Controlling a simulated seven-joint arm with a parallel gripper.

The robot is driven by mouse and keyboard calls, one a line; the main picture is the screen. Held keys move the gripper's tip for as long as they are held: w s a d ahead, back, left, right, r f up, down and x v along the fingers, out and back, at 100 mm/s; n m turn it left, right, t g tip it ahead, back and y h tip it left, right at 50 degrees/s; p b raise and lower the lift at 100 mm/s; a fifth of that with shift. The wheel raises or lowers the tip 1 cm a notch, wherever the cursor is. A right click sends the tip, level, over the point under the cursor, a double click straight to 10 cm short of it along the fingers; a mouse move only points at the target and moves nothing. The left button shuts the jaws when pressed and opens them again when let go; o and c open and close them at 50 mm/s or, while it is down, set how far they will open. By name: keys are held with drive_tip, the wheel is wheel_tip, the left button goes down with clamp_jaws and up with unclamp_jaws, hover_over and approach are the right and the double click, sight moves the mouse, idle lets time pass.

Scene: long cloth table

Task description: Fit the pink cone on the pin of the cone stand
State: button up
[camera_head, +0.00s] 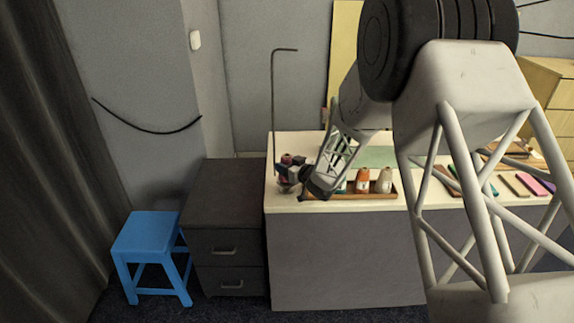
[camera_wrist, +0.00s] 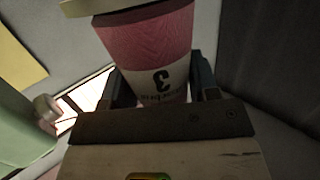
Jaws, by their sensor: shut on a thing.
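A pink cone-shaped piece (camera_wrist: 150,45) with wood-like grain and a pale label marked 3 fills the middle of the wrist view. My gripper (camera_wrist: 162,85) is shut on it, one dark finger on each side. A cream-coloured rim or cap (camera_wrist: 88,6) shows at its wide end, cut off by the picture edge. In the head view my gripper (camera_head: 291,176) is at the left end of the table, beside small dark reddish shapes (camera_head: 287,160). I cannot clearly separate the cone from these shapes there. I cannot make out the cone stand or its pin for certain.
A thin upright rod with a bent top (camera_head: 273,105) rises at the table's left edge. Orange and pale bottles (camera_head: 362,180) stand in a brown tray (camera_head: 345,196) right of my gripper. A green mat (camera_head: 376,156) lies behind. Flat coloured items (camera_head: 514,185) lie at the right.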

drive_tip(key=o, duration=1.1)
drive_tip(key=shift+s+d, duration=0.1)
drive_tip(key=v, duration=0.7)
drive_tip(key=shift+s+d, duration=0.2)
drive_tip(key=shift+r, duration=0.1)
